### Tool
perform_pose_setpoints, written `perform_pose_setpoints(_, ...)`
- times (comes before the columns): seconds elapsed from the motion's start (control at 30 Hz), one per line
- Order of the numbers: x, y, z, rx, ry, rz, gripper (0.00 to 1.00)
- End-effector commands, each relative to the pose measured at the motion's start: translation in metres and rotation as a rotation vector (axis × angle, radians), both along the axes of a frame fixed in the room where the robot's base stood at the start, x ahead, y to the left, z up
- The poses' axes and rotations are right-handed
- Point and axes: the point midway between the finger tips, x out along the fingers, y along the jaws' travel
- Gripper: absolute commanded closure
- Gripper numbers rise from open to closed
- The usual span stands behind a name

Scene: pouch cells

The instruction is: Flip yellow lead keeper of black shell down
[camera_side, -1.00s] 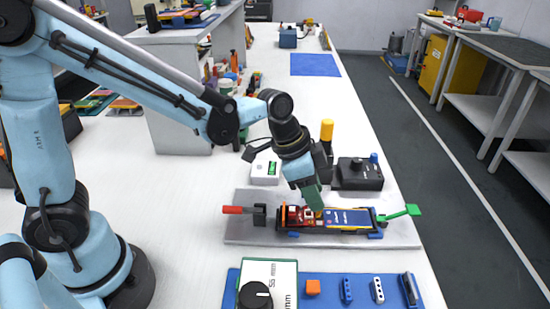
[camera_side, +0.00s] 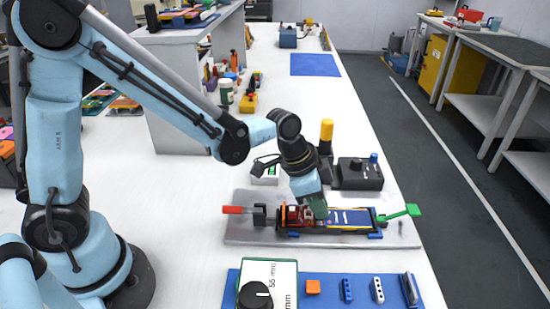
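The black shell (camera_side: 350,232) lies on a grey plate (camera_side: 240,234) on the white table, with a blue cell (camera_side: 352,217) in it. A red block (camera_side: 297,215) sits at the shell's left end. My gripper (camera_side: 319,211) points down with its green fingertips at the left part of the blue cell, just right of the red block. Whether it touches anything cannot be told, nor whether the fingers are open or shut. I cannot make out the yellow lead keeper clearly; it is too small or hidden by the fingertips.
A red-handled clamp (camera_side: 235,210) is at the plate's left and a green lever (camera_side: 402,212) at its right. A black box (camera_side: 358,175) and a yellow-topped post (camera_side: 326,131) stand behind. A blue mat (camera_side: 330,290) with small parts lies in front.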

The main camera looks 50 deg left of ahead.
Motion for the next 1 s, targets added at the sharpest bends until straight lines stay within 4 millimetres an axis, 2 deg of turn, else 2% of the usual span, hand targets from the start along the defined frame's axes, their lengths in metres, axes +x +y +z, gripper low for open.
perform_pose_setpoints(0.27, 0.001, -0.002, 0.000, 0.018, 0.020, -0.003, 1.00)
perform_pose_setpoints(0.7, 0.010, -0.010, -0.003, 0.260, 0.259, -0.002, 1.00)
perform_pose_setpoints(1.0, 0.010, -0.010, -0.003, 0.273, 0.274, 0.001, 1.00)
